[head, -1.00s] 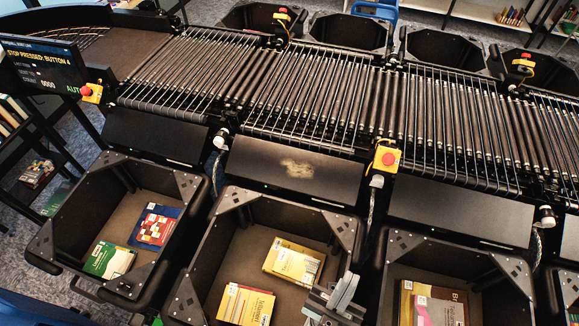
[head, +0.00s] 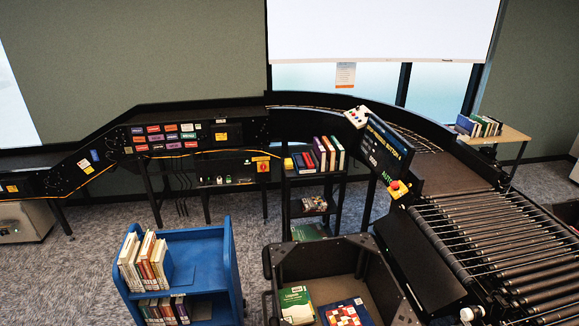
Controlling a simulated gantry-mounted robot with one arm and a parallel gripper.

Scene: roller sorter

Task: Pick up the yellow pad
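A small yellow object (head: 289,163) sits at the left end of the top shelf of the black rack, left of several upright books. It may be the yellow pad, but it is too small to tell for sure. My gripper is not in the head view now, so its state is hidden.
The black rack (head: 296,207) stands behind a black bin (head: 300,262) holding books. A blue cart (head: 215,262) with books stands at front left. A tilted screen (head: 386,150), a red button on a yellow box (head: 398,188) and the roller conveyor (head: 500,240) are at right. Carpet (head: 90,245) is clear at left.

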